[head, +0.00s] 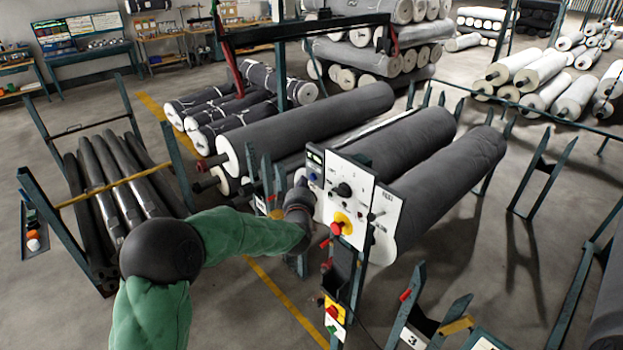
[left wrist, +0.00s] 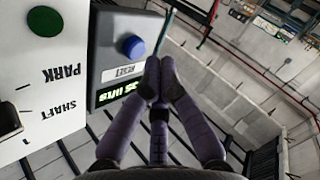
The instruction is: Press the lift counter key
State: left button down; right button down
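A grey counter box (head: 315,166) with a lit green display sits at the upper left of the white control panel (head: 362,199). It fills the upper middle of the left wrist view, where its round blue key (left wrist: 131,47) stands above a small upside-down label and green lettering. The blue key also shows small in the head view (head: 313,177). My left gripper (head: 300,178) is beside the panel's left edge. In the left wrist view its fingertips (left wrist: 160,64) are together, empty, and just right of the blue key; contact cannot be told. My right gripper is out of view.
The panel carries a black knob (head: 344,189) and a red stop button on yellow (head: 337,228). A green button (left wrist: 44,17) shows beside the counter box. Large grey rolls (head: 440,180) lie behind the panel.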

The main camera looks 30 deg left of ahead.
pick_arm(q)
jog(key=shift+w+d, duration=0.1)
jog(key=shift+w+d+b, duration=0.1)
jog(key=shift+w+b, duration=0.2)
jog(key=shift+w+d, duration=0.15)
jog(key=shift+w, duration=0.3)
dwell(1.0)
jog(key=shift+s+b, duration=0.15)
jog(key=shift+b, duration=0.15)
jog(key=shift+s+a+b, duration=0.3)
jog(key=shift+s+b, duration=0.15)
jog(key=shift+s, duration=0.25)
